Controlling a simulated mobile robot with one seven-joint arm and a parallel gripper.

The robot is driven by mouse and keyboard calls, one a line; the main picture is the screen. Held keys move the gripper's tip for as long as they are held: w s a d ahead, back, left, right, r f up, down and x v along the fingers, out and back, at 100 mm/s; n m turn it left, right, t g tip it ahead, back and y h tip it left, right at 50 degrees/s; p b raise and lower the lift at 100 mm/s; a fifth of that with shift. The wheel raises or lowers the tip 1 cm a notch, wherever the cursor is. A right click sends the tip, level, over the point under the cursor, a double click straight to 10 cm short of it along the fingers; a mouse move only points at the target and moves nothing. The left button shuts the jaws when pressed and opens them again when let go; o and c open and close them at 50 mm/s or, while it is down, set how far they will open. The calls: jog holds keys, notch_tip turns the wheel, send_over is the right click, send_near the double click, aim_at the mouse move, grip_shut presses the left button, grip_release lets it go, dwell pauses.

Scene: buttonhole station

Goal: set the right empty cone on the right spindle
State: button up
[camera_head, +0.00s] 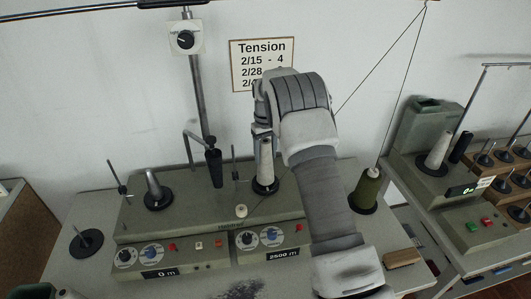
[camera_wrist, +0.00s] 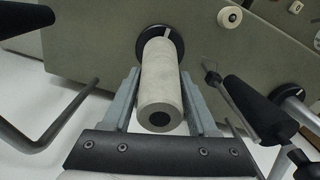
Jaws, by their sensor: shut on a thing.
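A white empty cone (camera_head: 266,158) stands upright over the black disc of the right spindle (camera_head: 265,187), above the "2500 m" panel. My gripper (camera_head: 263,133) comes from above and is shut on the cone's upper part. In the wrist view the cone (camera_wrist: 160,85) lies between both grey fingers, with its dark top hole facing the camera. Its far end lines up with the black disc (camera_wrist: 177,40). I cannot tell whether the base rests on the disc or hangs just above it. The spindle pin is hidden by the cone.
A black upright part (camera_head: 214,168) on a bent rod is close left of my gripper. An olive thread cone (camera_head: 368,190) stands to the right, with a wooden block (camera_head: 402,258) below it.

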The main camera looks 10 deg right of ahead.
jog(key=shift+f+b, duration=0.35)
jog(key=shift+f, duration=0.2)
dwell(0.5)
jog(key=o, duration=1.4)
notch_tip(320, 180, up, 18)
jog(key=shift+f, duration=0.25)
